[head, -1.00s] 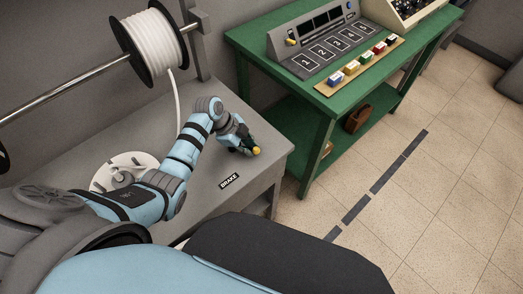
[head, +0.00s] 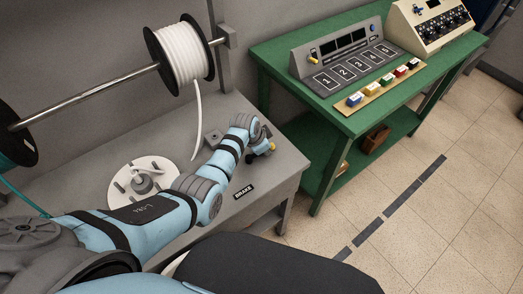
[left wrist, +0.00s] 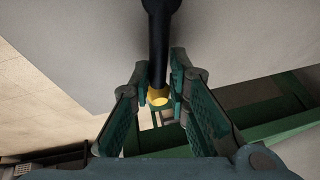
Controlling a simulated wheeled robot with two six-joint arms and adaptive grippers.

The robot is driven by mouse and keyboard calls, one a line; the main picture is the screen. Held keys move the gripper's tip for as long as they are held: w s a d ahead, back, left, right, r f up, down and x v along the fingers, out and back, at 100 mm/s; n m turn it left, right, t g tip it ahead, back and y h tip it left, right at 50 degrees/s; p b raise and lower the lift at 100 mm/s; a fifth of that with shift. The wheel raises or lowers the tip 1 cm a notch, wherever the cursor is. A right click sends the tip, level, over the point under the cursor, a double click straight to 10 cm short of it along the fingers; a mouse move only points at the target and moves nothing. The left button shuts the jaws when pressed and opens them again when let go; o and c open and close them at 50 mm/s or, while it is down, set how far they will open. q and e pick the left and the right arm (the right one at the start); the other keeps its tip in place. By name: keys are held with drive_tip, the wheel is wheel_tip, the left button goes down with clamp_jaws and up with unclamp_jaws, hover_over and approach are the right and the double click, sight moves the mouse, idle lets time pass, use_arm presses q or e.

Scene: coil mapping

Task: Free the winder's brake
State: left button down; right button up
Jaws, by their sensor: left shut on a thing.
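The brake lever (left wrist: 160,40) is a dark bar with a yellow tip, seen in the left wrist view. In the head view its yellow tip (head: 272,147) shows near the right end of the grey bench (head: 262,181). My left gripper (left wrist: 160,92) is shut on the lever near the yellow tip, with a green finger on each side; in the head view the gripper (head: 263,146) partly hides the lever. A BRAKE label (head: 244,192) lies on the bench in front. The winder's white disc (head: 126,168) with pegs sits left of my forearm. My right gripper is out of view.
A spool of white cable (head: 184,58) hangs on a metal rod (head: 95,95) above the bench, its loose end hanging down. A green table (head: 275,58) at the right holds a numbered panel (head: 340,68) and several coloured blocks. The tiled floor in front is open.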

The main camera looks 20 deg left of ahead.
use_arm(q)
drive_tip(key=shift+w+a+n+y, duration=0.3)
drive_tip(key=shift+a+n+y, duration=0.1)
drive_tip(key=shift+n, duration=0.4)
drive_tip(key=c, duration=1.4)
unclamp_jaws()
drive_tip(key=shift+s+r, duration=0.1)
drive_tip(key=shift+r, duration=0.2)
drive_tip(key=v, duration=1.1)
drive_tip(key=shift+s+r, duration=0.1)
drive_tip(key=shift+s, duration=0.1)
